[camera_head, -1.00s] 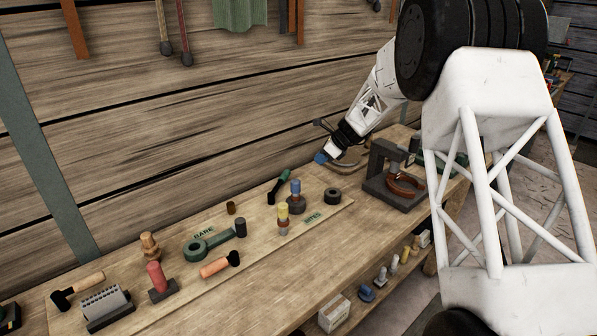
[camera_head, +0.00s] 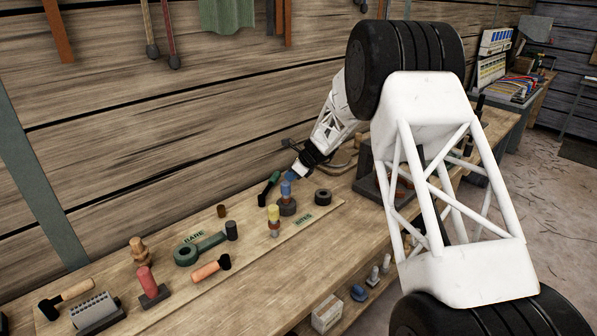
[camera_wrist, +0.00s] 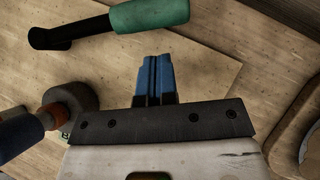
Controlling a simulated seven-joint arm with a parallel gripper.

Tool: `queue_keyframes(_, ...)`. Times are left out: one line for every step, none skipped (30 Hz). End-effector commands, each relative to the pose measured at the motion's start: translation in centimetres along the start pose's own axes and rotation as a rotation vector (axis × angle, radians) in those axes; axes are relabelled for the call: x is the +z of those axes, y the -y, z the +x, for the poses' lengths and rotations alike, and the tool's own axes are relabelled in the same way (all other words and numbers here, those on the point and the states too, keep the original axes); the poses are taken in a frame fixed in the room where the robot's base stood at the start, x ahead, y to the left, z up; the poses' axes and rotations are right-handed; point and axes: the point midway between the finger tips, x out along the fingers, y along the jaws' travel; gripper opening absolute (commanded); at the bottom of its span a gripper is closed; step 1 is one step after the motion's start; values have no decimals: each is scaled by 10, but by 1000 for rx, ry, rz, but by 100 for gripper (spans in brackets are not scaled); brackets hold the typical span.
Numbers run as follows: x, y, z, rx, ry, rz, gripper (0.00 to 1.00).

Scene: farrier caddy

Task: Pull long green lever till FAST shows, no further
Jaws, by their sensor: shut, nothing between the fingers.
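A long dark green lever-like piece (camera_head: 208,245) with a ring at one end lies on the board beside the word BARE (camera_head: 194,236); its other end is by a dark cylinder. No word FAST is readable. A second green-handled tool with a black head (camera_head: 268,188) lies near the wall; its green handle (camera_wrist: 150,14) is at the top of the wrist view. My gripper (camera_head: 291,174) has blue fingers, pressed together and empty. It is above the board's far right end, close to the blue-topped peg (camera_head: 286,190). In the wrist view the shut fingers (camera_wrist: 156,76) point toward the green handle.
A yellow-topped peg (camera_head: 273,218), a black ring (camera_head: 323,196) and the word BITES (camera_head: 303,219) are near my gripper. An orange-handled hammer (camera_head: 211,268), a red-handled block (camera_head: 148,283) and a grey ridged block (camera_head: 95,309) lie left.

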Motion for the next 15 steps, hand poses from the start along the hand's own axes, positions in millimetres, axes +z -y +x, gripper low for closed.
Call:
queue_keyframes(4,0,5,1,0,-1,0)
queue_keyframes(6,0,7,1,0,-1,0)
queue_keyframes(9,0,10,1,1,-1,0)
queue_keyframes(11,0,12,1,1,-1,0)
queue_keyframes(13,0,14,1,1,-1,0)
queue_keyframes(14,0,16,0,1,-1,0)
queue_keyframes(16,0,17,0,1,-1,0)
queue_keyframes(16,0,18,0,1,-1,0)
queue_keyframes(17,0,19,0,1,0,0)
queue_keyframes(18,0,19,0,1,0,0)
queue_keyframes(18,0,20,0,1,0,0)
queue_keyframes(18,0,20,0,1,0,0)
queue_keyframes(18,0,20,-1,1,0,0)
queue_keyframes(18,0,20,-1,1,0,0)
queue_keyframes(18,0,20,-1,1,0,0)
